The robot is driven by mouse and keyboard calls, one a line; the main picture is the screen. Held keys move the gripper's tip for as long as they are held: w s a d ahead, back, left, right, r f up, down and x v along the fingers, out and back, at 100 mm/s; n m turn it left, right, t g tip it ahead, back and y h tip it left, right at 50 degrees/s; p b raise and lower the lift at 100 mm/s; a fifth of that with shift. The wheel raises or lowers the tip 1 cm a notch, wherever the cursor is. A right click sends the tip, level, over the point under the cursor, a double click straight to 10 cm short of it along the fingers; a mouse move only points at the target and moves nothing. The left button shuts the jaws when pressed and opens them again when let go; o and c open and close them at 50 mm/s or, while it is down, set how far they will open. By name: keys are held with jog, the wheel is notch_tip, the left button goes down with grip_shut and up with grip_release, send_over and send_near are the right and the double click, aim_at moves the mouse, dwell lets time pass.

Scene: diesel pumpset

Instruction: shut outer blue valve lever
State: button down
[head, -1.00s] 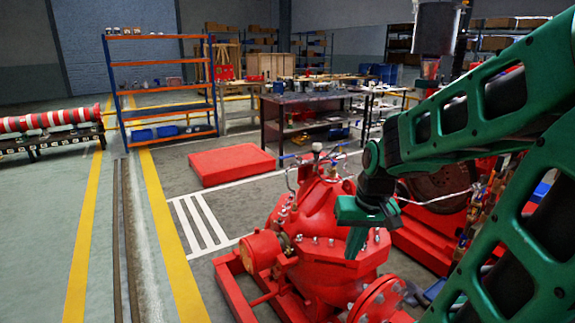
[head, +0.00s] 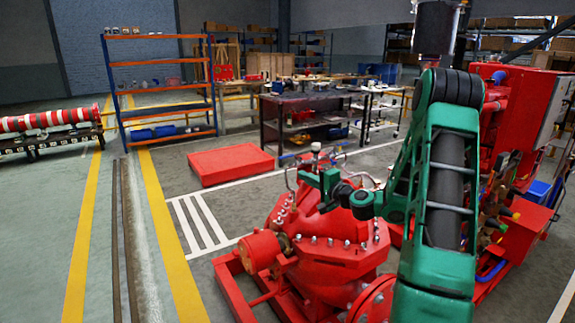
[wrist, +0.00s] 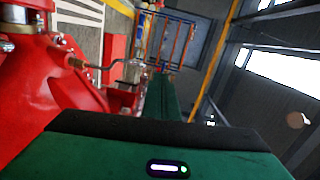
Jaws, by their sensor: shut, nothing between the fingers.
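My gripper (head: 308,180) is over the top of the red pump casing (head: 335,250), near the thin pipes and small fittings there. Its green fingers look closed and hold nothing. In the wrist view, the closed green fingers (wrist: 163,95) point away toward the shelf, with the red casing (wrist: 45,85) and a thin bent pipe to their left. A small blue piece (head: 288,156) shows behind the casing top in the head view. I cannot tell whether it is the outer blue valve lever. No blue lever shows clearly in the wrist view.
The red engine panel (head: 515,105) and its piping stand to the right of my arm. A low red block (head: 231,164) lies on the floor behind the pump. A workbench (head: 300,115) and an orange-and-blue shelf (head: 160,90) are farther back.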

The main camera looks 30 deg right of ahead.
jog(key=w+d+m+h, duration=0.1)
jog(key=w+d, duration=0.1)
jog(key=w, duration=1.2)
jog(key=shift+r+m+t, duration=0.15)
jog(key=shift+m+t, duration=0.15)
jog(key=shift+w, duration=0.15)
